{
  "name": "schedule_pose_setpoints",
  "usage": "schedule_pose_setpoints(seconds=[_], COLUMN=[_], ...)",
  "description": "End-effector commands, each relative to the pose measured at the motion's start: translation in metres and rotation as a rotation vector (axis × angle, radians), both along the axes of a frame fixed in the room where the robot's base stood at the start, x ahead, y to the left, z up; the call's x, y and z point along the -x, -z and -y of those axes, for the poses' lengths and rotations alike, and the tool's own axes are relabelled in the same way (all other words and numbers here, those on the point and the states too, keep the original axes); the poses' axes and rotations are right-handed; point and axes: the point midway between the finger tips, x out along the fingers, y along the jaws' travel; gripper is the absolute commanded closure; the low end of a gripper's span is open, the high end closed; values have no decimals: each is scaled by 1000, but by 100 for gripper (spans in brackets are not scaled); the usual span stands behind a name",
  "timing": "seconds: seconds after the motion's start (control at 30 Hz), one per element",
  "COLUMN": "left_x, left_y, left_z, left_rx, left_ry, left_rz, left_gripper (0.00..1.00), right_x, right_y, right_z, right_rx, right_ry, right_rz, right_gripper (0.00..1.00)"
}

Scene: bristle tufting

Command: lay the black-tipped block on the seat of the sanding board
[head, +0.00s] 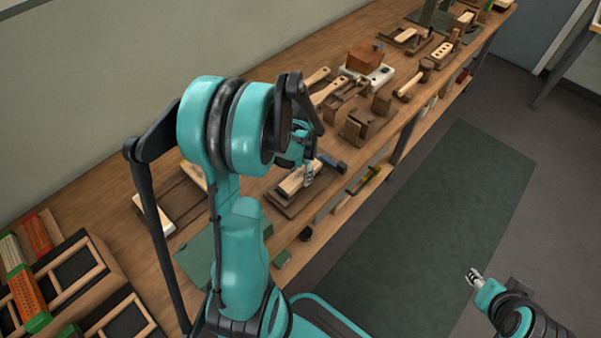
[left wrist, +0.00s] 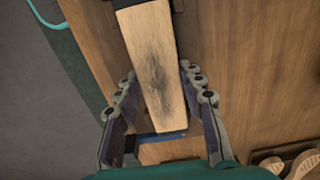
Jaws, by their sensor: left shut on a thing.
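The black-tipped block (head: 294,182) is a long pale wooden piece lying at or just over the brown sanding board (head: 281,205) in the head view. My right gripper (head: 473,277) is away from the bench, over the floor.
A dark blue-ended tool (head: 333,164) lies close beyond my left gripper. Wooden tools and blocks (head: 360,122) crowd the bench farther back. Trays with brushes (head: 68,275) stand at the near left. The green floor mat (head: 440,220) is clear.

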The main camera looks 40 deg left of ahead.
Motion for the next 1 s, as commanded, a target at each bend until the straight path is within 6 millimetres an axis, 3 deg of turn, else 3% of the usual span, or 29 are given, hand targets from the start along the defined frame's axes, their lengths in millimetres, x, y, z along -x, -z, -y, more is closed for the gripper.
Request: schedule_pose_setpoints(seconds=[0.57,0.6,0.63,0.67,0.87,0.93,1.0], left_x=[0,0,0,0,0,0,0], left_y=[9,8,8,8,8,8,8], left_z=[0,0,0,0,0,0,0], left_rx=[0,0,0,0,0,0,0], left_ry=[0,0,0,0,0,0,0], left_rz=[0,0,0,0,0,0,0], left_gripper=[95,51,43,37,37,24,20], right_x=[0,0,0,0,0,0,0], right_y=[8,8,8,7,7,7,7], right_z=[0,0,0,0,0,0,0], right_rx=[0,0,0,0,0,0,0], right_ry=[0,0,0,0,0,0,0], right_rz=[0,0,0,0,0,0,0], right_gripper=[60,60,60,60,60,60,60])
